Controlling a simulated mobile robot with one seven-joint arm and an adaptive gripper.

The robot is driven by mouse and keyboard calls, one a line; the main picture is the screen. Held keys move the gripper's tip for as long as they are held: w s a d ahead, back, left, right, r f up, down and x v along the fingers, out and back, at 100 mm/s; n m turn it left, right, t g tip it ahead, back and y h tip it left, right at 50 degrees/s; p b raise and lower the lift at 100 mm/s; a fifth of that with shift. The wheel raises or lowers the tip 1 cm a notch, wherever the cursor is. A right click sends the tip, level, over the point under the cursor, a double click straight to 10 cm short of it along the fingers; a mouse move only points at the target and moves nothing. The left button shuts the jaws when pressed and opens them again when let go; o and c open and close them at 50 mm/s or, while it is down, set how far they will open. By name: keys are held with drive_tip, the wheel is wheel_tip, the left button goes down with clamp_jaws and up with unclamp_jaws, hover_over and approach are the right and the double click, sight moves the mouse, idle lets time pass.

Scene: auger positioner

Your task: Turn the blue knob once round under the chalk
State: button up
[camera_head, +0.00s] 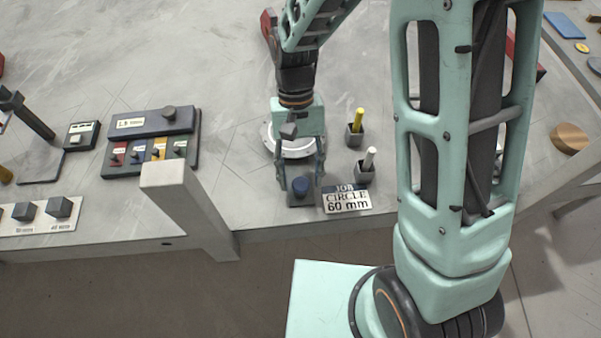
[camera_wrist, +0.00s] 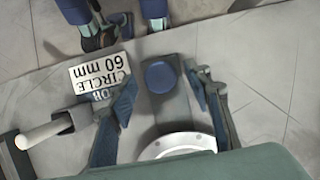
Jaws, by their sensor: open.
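The blue knob (camera_head: 300,187) stands on a dark grey block near the table's front edge. In the wrist view the knob (camera_wrist: 160,77) lies between the two fingers of my gripper (camera_wrist: 160,84), with a gap on each side. My gripper (camera_head: 301,178) is open and points down over the knob. A round white-rimmed disc (camera_head: 291,148) sits behind the knob, partly hidden by my gripper; its rim (camera_wrist: 180,141) also shows in the wrist view. A white chalk-like stick (camera_head: 370,158) stands in a small dark holder to the right. No chalk is visible over the disc.
A yellow stick (camera_head: 358,120) stands in another holder. A card (camera_head: 347,200) reading "JOB CIRCLE 60 mm" lies right of the knob. A panel with coloured slots (camera_head: 152,140) and grey blocks on a white strip (camera_head: 40,222) are left. A post (camera_head: 180,205) rises at the front edge.

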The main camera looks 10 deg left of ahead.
drive_tip(key=v, duration=1.2)
drive_tip(key=shift+d, duration=0.1)
